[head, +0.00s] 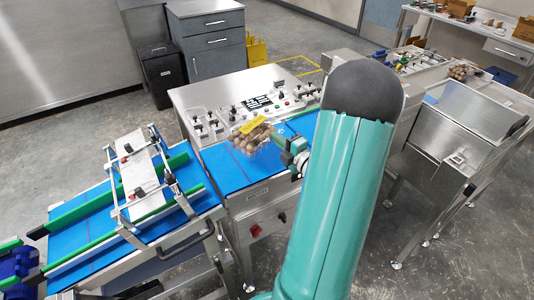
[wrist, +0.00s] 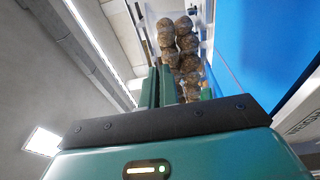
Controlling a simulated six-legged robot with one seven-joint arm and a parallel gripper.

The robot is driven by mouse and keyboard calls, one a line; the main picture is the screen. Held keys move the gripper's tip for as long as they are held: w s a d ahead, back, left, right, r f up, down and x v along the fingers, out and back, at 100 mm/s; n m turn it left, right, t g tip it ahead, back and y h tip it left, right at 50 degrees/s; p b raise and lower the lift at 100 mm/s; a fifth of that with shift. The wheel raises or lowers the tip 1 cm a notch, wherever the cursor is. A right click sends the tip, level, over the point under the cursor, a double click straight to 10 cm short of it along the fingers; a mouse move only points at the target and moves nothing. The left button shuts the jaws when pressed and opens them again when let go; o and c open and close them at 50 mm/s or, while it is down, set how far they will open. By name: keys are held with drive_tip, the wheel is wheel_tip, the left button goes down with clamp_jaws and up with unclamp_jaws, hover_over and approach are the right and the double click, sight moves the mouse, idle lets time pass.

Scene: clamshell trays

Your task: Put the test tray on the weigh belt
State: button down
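The test tray (head: 256,134) is a clear clamshell filled with brown round items, with a yellow label on top. It is at the weigh belt (head: 226,172), a blue belt on a steel frame marked WEIGH. In the wrist view the tray (wrist: 180,45) lies straight ahead of the fingers, close beside the blue belt (wrist: 262,45). Whether its base rests fully on the belt is hard to tell. My gripper (head: 290,152) reaches the tray's right end. In the wrist view my gripper's fingers (wrist: 160,72) are close together at the tray's near edge, seemingly with its thin plastic between them.
A control panel (head: 262,103) with knobs runs behind the weigh belt. To the left, a blue infeed belt (head: 88,228) has green rails and a metal frame (head: 145,172) over it. A steel machine (head: 455,120) stands at the right.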

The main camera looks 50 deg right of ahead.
drive_tip(key=shift+w+a+f, duration=0.25)
drive_tip(key=shift+w+f, duration=0.3)
drive_tip(key=shift+f, duration=0.6)
drive_tip(key=shift+w+a+f, duration=0.25)
drive_tip(key=shift+w+f, duration=0.25)
drive_tip(key=shift+f, duration=0.6)
drive_tip(key=shift+w+a+f, duration=0.25)
drive_tip(key=shift+w+f, duration=0.3)
drive_tip(key=shift+f, duration=0.6)
drive_tip(key=shift+f, duration=0.15)
drive_tip(key=c, duration=1.7)
unclamp_jaws()
